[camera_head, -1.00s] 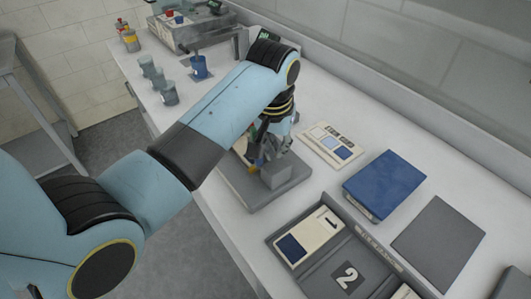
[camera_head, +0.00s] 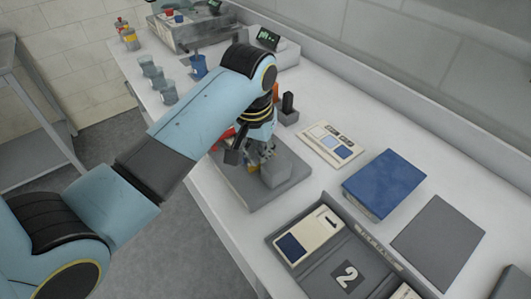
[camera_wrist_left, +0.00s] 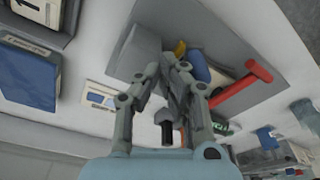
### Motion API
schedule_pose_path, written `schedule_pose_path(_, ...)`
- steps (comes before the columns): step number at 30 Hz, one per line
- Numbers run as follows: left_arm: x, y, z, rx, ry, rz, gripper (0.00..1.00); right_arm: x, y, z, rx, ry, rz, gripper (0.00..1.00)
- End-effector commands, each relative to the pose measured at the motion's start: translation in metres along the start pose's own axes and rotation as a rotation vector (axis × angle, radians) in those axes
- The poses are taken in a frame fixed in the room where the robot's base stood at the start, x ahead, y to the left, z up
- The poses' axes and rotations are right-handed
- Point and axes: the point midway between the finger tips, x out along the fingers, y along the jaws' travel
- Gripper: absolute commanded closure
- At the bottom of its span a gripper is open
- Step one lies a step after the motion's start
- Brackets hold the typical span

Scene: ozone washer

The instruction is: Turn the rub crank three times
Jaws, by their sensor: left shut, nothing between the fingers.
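The rub device has a flat grey base (camera_head: 262,196) with a grey block (camera_head: 275,172) on it, and stands on the bench under my left arm. In the left wrist view, a red bar with a short cross end (camera_wrist_left: 240,88) lies over the base, beside a blue rounded part (camera_wrist_left: 197,66) and a small yellow part (camera_wrist_left: 180,48). The red bar looks like the crank, and a bit of red (camera_head: 226,137) shows left of my wrist. My left gripper (camera_head: 263,152) is shut and empty, close above the base beside the block; contact cannot be told. My right gripper is out of view.
A black upright grip (camera_head: 288,101) on a small grey block stands behind my wrist. Several cups (camera_head: 168,92) stand at the left edge.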

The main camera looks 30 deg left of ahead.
Motion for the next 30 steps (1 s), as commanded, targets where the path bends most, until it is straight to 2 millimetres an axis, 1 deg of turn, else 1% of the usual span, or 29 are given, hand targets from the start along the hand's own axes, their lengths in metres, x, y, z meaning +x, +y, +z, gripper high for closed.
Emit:
schedule_pose_path(1,0.0,-0.005,0.003,0.0,-0.001,-0.003,1.0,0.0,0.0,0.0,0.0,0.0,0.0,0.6)
schedule_pose_path(3,-0.001,-0.008,0.005,0.0,0.0,-0.001,1.0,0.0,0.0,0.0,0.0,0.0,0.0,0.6)
schedule_pose_path(14,-0.001,-0.01,0.006,0.001,0.0,-0.001,1.0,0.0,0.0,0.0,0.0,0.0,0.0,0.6)
schedule_pose_path(24,-0.002,-0.032,0.012,0.001,-0.001,-0.002,1.0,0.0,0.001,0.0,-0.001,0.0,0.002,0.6)
schedule_pose_path(30,-0.001,-0.033,0.013,0.0,-0.004,-0.002,1.0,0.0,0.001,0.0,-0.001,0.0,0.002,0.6)
